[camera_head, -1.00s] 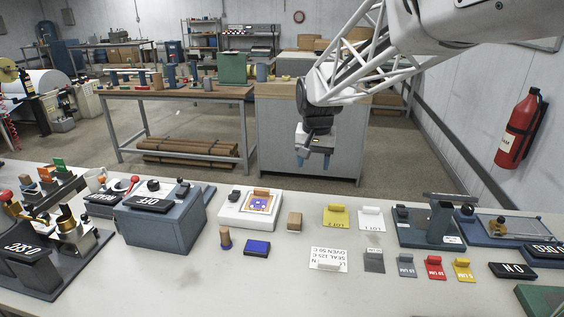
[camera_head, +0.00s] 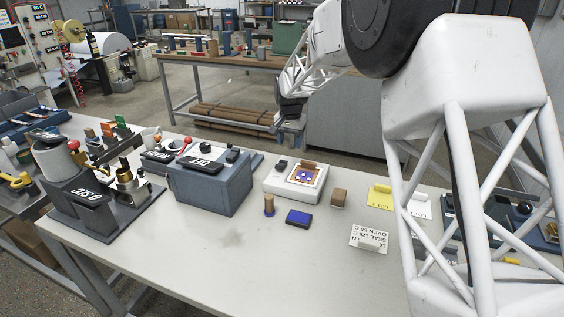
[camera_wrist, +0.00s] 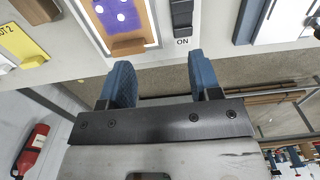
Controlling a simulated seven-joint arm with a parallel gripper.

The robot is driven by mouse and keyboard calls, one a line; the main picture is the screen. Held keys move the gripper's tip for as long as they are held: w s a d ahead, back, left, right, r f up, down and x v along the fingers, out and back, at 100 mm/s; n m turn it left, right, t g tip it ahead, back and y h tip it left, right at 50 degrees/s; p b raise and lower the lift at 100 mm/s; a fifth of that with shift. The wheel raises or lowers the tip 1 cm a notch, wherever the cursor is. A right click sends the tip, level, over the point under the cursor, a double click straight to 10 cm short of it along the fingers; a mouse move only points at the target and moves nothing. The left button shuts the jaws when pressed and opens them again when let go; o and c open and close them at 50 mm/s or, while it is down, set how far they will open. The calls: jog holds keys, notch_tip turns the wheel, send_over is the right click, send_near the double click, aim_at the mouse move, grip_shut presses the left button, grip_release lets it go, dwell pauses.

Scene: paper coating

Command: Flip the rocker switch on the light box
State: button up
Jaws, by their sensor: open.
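The light box (camera_head: 278,188) is a white box on the near table, with a purple picture in an orange-brown frame on top. Its dark rocker switch (camera_head: 282,163) sits at the back left of its top. In the wrist view the switch (camera_wrist: 182,14) is at the top, with an ON label (camera_wrist: 183,41) beside it. My gripper (camera_wrist: 162,80) is open and empty, its two blue fingers apart. The switch is ahead of the fingers, a little toward the right finger, and not touched. In the head view my gripper (camera_head: 288,128) hangs behind the light box, beyond the table's back edge.
A grey-blue box (camera_head: 215,190) stands left of the light box. A wooden stamp (camera_head: 268,205), blue pad (camera_head: 298,217), wooden block (camera_head: 338,198) and yellow card (camera_head: 380,197) are nearby. My arm covers the right of the table. The front middle is clear.

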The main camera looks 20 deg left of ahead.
aim_at(282, 163)
jog(key=a+f, duration=0.2)
jog(key=a, duration=0.1)
jog(key=shift+w+a+f, duration=0.1)
jog(key=shift+w+a, duration=0.05)
jog(key=shift+w, duration=0.25)
jog(key=shift+f, duration=0.15)
jog(key=shift+f, duration=3.75)
